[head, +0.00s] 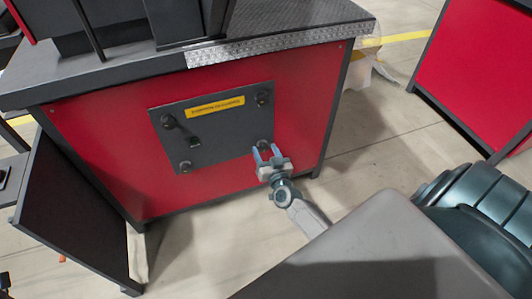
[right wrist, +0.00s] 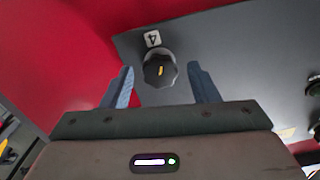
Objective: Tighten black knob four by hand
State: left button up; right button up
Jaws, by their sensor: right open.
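Black knob four (right wrist: 160,69) is a dark faceted knob with a yellow mark, below a white label "4" (right wrist: 152,39) in the right wrist view. It sits on a dark grey panel (head: 215,157) on the red cabinet, at the panel's lower right corner in the head view. My right gripper (head: 267,150) is open in front of that corner. In the right wrist view its two blue fingers (right wrist: 162,86) stand apart to the left and right of the knob, and I see no contact. My left gripper is not in view.
Other dark knobs show at the upper right (head: 262,98), upper left (head: 168,121) and lower left (head: 186,166) panel corners. A black handle (head: 188,133) and yellow label (head: 216,107) are between them. An open cabinet door (head: 75,215) stands at left. Floor (head: 375,150) at right is clear.

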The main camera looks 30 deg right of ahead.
jog(key=c, duration=1)
